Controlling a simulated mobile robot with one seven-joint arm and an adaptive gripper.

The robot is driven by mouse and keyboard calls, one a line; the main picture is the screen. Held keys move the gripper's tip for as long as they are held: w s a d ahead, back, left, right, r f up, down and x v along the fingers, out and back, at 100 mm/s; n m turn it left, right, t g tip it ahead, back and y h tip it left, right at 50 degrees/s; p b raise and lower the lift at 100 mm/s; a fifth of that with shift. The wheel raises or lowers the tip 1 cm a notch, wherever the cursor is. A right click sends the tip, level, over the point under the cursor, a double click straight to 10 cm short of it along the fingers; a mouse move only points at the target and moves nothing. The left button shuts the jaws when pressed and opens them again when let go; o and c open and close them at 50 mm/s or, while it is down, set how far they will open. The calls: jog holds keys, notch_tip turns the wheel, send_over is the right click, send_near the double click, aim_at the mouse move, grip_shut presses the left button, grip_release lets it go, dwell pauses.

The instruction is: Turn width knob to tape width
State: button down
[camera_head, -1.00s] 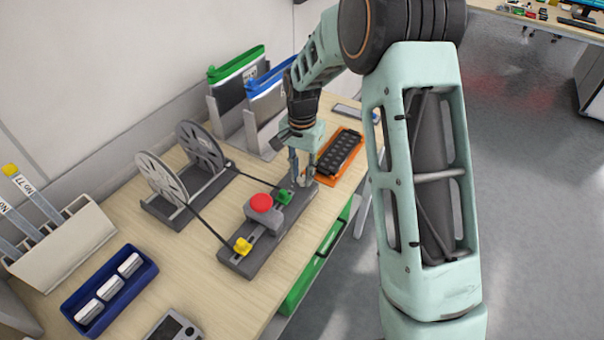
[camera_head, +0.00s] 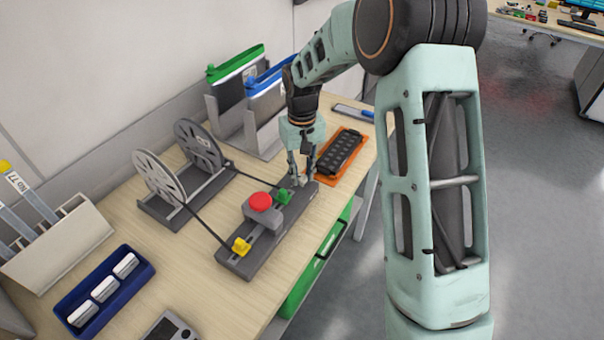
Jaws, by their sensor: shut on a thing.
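The grey splicing fixture (camera_head: 237,263) lies on the wooden table. It carries a red round button (camera_head: 260,202), a green clamp (camera_head: 284,196) and a yellow clamp (camera_head: 241,246). My gripper (camera_head: 299,178) points down at the fixture's far end, just beyond the green clamp. Its fingers are closed on a small grey part there, which I take to be the width knob. The fingers mostly hide the knob, and its setting cannot be read.
Two reels (camera_head: 160,178) on a stand have dark tapes running to the fixture. An orange tray (camera_head: 335,171) with a black block sits right of my gripper. Upright pouches (camera_head: 240,80) stand behind. A blue box (camera_head: 66,304) with white pieces is at front left.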

aim_at(303, 177)
jog(key=n, duration=0.3)
jog(key=shift+n, duration=2.2)
jog(key=c, duration=1.7)
grip_release()
notch_tip(303, 177, up, 12)
jog(key=shift+r, duration=0.1)
